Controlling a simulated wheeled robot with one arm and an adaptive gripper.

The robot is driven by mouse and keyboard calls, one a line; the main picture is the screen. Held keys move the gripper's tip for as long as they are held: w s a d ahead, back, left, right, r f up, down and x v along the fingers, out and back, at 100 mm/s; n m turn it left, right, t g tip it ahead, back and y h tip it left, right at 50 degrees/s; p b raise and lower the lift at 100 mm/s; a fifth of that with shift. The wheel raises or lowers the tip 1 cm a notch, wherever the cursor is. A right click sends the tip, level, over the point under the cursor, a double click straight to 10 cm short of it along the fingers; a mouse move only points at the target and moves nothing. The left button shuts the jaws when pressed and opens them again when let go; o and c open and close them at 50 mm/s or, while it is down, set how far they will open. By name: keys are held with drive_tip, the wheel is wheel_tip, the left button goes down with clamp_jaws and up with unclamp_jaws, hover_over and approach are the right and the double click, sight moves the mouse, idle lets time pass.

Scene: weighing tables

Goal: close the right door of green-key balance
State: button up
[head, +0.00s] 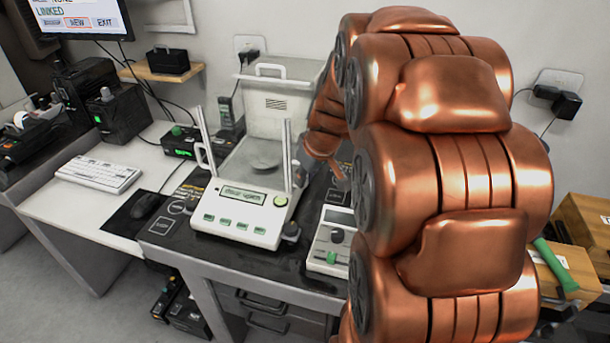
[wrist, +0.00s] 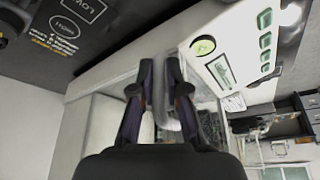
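The green-key balance (head: 232,228) stands on the dark-topped table, with its green keys and lit display facing front. Its round pan (head: 265,160) shows inside the draft shield. The right door's upright edge (head: 287,155) shows at the right of the shield; how far it stands open I cannot tell. My gripper is mostly hidden behind my arm in the head view. In the wrist view my gripper (wrist: 160,68) has its dark fingers close together on either side of a pale bar, apparently the right door's handle (wrist: 160,100). The balance front (wrist: 228,62) is to their right.
A second device with a grey panel (head: 331,242) stands close to the right of the balance. A black box (head: 180,143), keyboard (head: 98,174) and mouse (head: 146,206) lie to the left. A green-handled tool (head: 556,268) and cardboard boxes (head: 585,225) are at the right.

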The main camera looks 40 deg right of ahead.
drive_tip(key=o, duration=0.4)
drive_tip(key=shift+s+a, duration=0.1)
drive_tip(key=shift+o, duration=0.2)
drive_tip(key=v, duration=1.2)
drive_tip(key=s+a+f+g+p, duration=0.3)
drive_tip(key=s+a, duration=0.6)
drive_tip(key=s, duration=0.1)
drive_tip(key=s+a+f+g+p, duration=0.2)
drive_tip(key=s+a+g+p, duration=0.1)
drive_tip(key=s+a, duration=0.6)
drive_tip(key=shift+s+a+f+m, duration=0.15)
drive_tip(key=shift+s+f+m, duration=0.2)
drive_tip(key=shift+s, duration=0.7)
